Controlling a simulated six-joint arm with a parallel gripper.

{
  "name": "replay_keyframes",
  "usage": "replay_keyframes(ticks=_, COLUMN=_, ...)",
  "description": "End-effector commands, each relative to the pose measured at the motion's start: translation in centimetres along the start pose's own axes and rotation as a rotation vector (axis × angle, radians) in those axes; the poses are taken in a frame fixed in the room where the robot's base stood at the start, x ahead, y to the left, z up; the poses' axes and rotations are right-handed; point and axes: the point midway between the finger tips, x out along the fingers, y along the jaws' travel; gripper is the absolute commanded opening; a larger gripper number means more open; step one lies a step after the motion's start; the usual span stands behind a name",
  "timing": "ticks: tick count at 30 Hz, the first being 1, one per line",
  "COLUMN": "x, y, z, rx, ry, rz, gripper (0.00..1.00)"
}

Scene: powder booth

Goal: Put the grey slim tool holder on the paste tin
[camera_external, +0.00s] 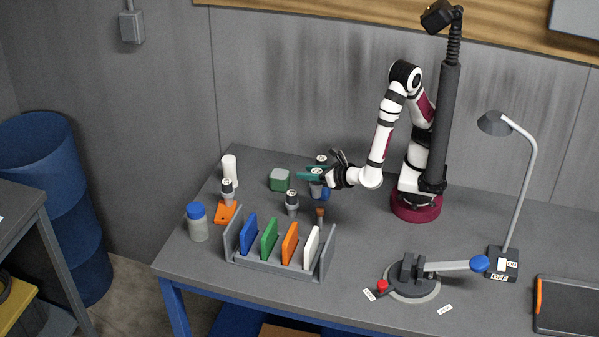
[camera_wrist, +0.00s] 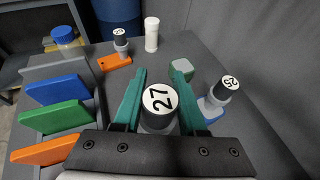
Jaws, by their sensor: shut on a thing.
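My gripper (camera_external: 314,174) has its teal fingers on either side of a slim tool holder (camera_external: 316,171) with a black top and a white label. In the wrist view the fingers (camera_wrist: 157,95) are shut on this holder, labelled 27 (camera_wrist: 160,98). It looks upright; its lower part is mostly hidden, so I cannot tell whether it touches the table. A grey round container with a blue lid (camera_external: 197,221) stands at the table's left edge and looks most like the paste tin, though I cannot be sure. It also shows in the wrist view (camera_wrist: 65,40).
A rack (camera_external: 275,268) with coloured plates stands in front. Other holders stand nearby: one on an orange block (camera_external: 226,213), one grey (camera_external: 292,205), one labelled 25 (camera_wrist: 228,88). A green block (camera_external: 279,180) and white cylinder (camera_external: 230,170) stand behind. A lamp (camera_external: 520,190) is right.

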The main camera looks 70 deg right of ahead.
Motion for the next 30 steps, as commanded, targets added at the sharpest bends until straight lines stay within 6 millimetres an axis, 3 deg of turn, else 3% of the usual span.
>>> replay_keyframes(ticks=5, x=7.3, y=-5.7, z=4.8, rx=0.105, ry=0.001, rz=-0.233, gripper=0.0)
replay_keyframes(ticks=9, x=12.1, y=-12.1, z=8.4, rx=0.179, ry=-0.003, rz=-0.412, gripper=0.0)
replay_keyframes(ticks=13, x=14.5, y=-17.2, z=10.5, rx=0.224, ry=-0.008, rz=-0.529, gripper=0.0)
replay_keyframes(ticks=17, x=15.4, y=-19.8, z=11.4, rx=0.246, ry=-0.011, rz=-0.587, gripper=0.0)
replay_keyframes(ticks=20, x=16.1, y=-19.2, z=11.1, rx=0.247, ry=-0.011, rz=-0.597, gripper=0.0)
replay_keyframes(ticks=27, x=18.5, y=-12.0, z=7.3, rx=0.248, ry=-0.011, rz=-0.596, gripper=0.0)
replay_keyframes(ticks=30, x=19.2, y=-10.0, z=6.3, rx=0.249, ry=-0.012, rz=-0.597, gripper=0.0)
